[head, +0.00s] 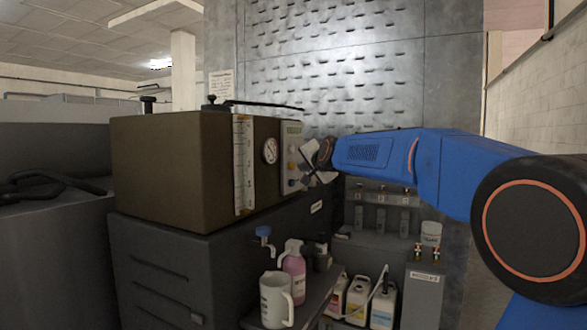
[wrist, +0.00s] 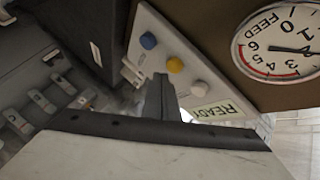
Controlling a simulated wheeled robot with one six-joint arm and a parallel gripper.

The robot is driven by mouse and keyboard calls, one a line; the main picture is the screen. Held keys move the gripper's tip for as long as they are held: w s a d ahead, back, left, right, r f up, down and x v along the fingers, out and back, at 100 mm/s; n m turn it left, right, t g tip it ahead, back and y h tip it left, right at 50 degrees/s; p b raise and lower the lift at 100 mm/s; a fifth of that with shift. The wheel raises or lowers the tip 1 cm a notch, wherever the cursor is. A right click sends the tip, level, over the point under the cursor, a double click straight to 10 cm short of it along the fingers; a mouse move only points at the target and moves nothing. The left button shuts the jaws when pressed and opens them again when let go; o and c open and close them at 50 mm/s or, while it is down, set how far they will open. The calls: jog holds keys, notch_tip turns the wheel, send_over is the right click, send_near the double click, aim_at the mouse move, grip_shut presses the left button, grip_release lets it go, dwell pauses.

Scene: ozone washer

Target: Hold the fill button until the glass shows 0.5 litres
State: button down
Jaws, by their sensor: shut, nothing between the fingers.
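A brown tank (head: 165,165) carries a tall glass with a white numbered scale (head: 242,165) on its front corner. I cannot make out a liquid level in the glass. The control panel (head: 291,135) is on the tank's right side. In the wrist view the panel has a blue button (wrist: 148,40), a yellow button (wrist: 175,64) and a white button (wrist: 200,89). No fill label is readable. My gripper (head: 311,178) is shut and empty in front of the panel. In the wrist view its fingertips (wrist: 160,78) appear close to the yellow button; I cannot tell whether they touch it.
Below, a white jug (head: 276,300) and a pink bottle (head: 294,265) stand on a shelf beside several containers. A metal wall (head: 335,60) rises behind.

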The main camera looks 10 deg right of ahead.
jog(key=shift+a, duration=0.1)
jog(key=shift+w+a, duration=0.2)
jog(key=shift+w, duration=0.05)
jog(key=shift+w+a, duration=0.3)
jog(key=shift+a, duration=0.15)
dwell(0.9)
dwell(3.4)
jog(key=shift+s+d, duration=0.55)
jog(key=shift+d, duration=0.2)
jog(key=s+d, duration=0.1)
jog(key=d, duration=0.1)
jog(key=s+d, duration=0.2)
dwell(0.5)
